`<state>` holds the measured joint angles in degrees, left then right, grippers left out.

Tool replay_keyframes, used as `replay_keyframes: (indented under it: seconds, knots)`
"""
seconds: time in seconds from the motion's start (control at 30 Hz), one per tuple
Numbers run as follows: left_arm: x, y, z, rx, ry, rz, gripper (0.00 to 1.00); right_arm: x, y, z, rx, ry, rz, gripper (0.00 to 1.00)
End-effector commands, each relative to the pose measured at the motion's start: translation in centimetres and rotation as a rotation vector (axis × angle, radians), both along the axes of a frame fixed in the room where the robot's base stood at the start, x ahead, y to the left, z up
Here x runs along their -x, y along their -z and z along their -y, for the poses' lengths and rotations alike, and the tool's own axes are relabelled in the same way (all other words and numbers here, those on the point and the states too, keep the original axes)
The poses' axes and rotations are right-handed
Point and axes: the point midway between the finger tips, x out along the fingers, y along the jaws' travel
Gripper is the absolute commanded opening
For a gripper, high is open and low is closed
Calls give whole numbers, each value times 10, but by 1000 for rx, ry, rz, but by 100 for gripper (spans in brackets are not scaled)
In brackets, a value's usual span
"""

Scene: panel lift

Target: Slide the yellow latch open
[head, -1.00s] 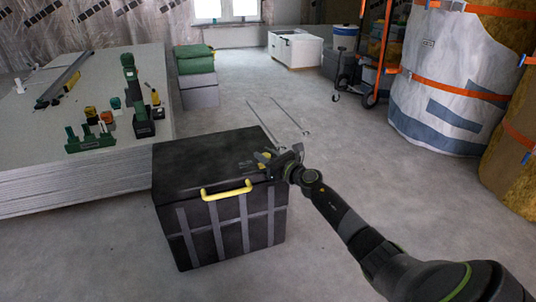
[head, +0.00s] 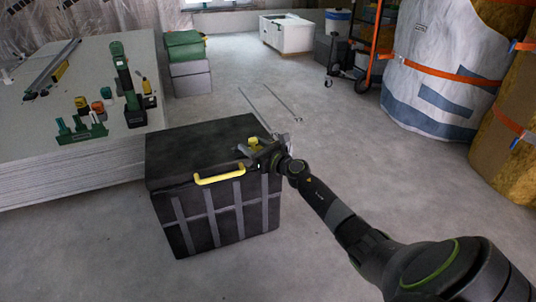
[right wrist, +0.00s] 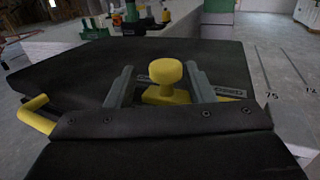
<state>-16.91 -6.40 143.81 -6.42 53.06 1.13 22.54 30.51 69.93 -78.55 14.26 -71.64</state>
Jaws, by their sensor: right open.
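The yellow latch (right wrist: 167,82) has a round knob on a yellow base and sits on top of the black box (head: 202,145). My right gripper (head: 252,153) is at the lid's right front corner. In the right wrist view its two grey fingers (right wrist: 160,86) stand apart, one on each side of the knob, with a gap on both sides. In the head view the latch (head: 254,142) is partly hidden by the gripper. The yellow handle (head: 219,180) is on the box's front edge, left of the gripper. My left gripper is not in view.
A stack of grey panels (head: 70,165) with tools on it stands left of the box. Wrapped rolls (head: 440,75) stand at the right. The floor between is clear.

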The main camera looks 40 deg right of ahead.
Motion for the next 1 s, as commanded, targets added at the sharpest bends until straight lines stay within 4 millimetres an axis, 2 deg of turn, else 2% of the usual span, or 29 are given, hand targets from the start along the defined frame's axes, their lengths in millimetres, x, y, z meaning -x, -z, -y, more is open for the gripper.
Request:
replay_keyframes:
  seconds: [0.3, 0.7, 0.83, 1.0]
  knots:
    - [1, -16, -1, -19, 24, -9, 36, 52, -2, 9, 2, 0, -3, 48]
    - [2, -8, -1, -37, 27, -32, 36, 130, 3, 20, 3, -2, -2, 48]
    - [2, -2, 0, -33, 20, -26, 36, 149, 4, 23, 3, -2, -2, 48]
    - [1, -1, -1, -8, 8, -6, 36, 163, 1, 25, 1, -3, 0, 48]
